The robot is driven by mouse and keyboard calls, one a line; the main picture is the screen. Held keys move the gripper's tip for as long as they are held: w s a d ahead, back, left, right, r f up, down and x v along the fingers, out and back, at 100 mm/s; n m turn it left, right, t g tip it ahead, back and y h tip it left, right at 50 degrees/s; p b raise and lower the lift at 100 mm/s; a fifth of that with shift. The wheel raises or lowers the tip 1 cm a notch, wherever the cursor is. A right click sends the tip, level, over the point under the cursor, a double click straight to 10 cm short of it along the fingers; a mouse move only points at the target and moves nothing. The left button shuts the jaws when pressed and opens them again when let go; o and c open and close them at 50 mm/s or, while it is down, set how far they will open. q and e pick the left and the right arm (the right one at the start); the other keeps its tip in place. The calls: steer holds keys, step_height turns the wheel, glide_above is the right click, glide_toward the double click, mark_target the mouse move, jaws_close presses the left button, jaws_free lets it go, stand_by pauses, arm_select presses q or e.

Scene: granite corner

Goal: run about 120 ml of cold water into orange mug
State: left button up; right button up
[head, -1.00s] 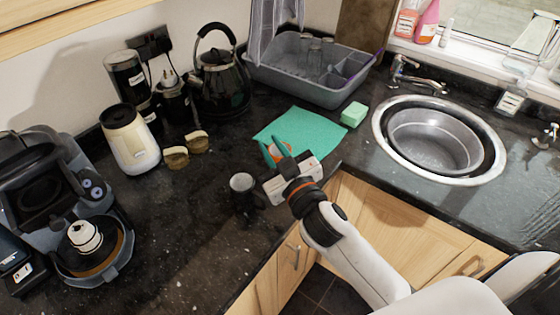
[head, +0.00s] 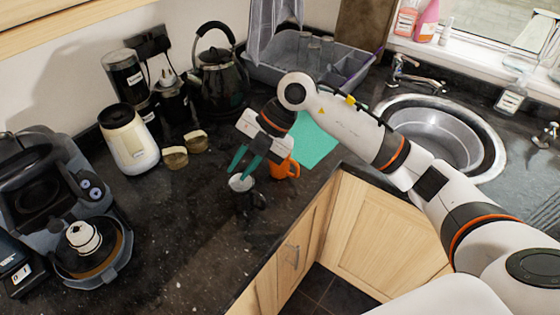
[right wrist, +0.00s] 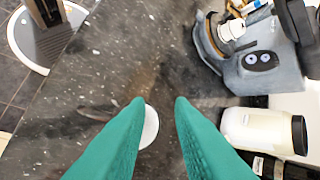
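The orange mug (head: 285,168) stands on the dark counter, with its handle to the right. My right gripper's wrist hides part of it. My right gripper (head: 237,172) is open, its teal fingers pointing down just above a dark mug (head: 247,197) with a pale inside. In the right wrist view, the fingers (right wrist: 159,101) are apart, with a pale round patch (right wrist: 150,127) between them, probably the dark mug's inside. The tap (head: 415,78) stands behind the round metal sink (head: 440,132), which my right arm partly covers. My left gripper is not in view.
A teal cloth (head: 318,143) lies behind the orange mug. A grey dish rack (head: 270,75), a kettle (head: 220,85), a cream canister (head: 128,140) and a coffee machine (head: 50,190) line the back and left.

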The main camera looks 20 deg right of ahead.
mark_target(298, 165)
steer(key=w+d+r+m+h, duration=0.2)
steer(key=d+m+h, duration=0.35)
steer(key=d, duration=0.95)
steer(key=shift+n+h, duration=0.75)
steer(key=shift+h, duration=0.2)
steer(key=f+p, duration=0.1)
steer(key=f, duration=0.5)
steer(key=shift+w+a+p, duration=0.15)
steer(key=shift+a+p, duration=0.05)
steer(key=shift+p, duration=0.15)
steer(key=f, duration=0.1)
steer(key=f+p, duration=0.1)
steer(key=f, duration=0.1)
steer(key=f+p, duration=0.1)
steer(key=shift+a+f, duration=0.25)
steer(key=shift+f, duration=0.15)
steer(key=shift+w+f, duration=0.1)
steer(key=shift+f, duration=0.5)
jaws_close()
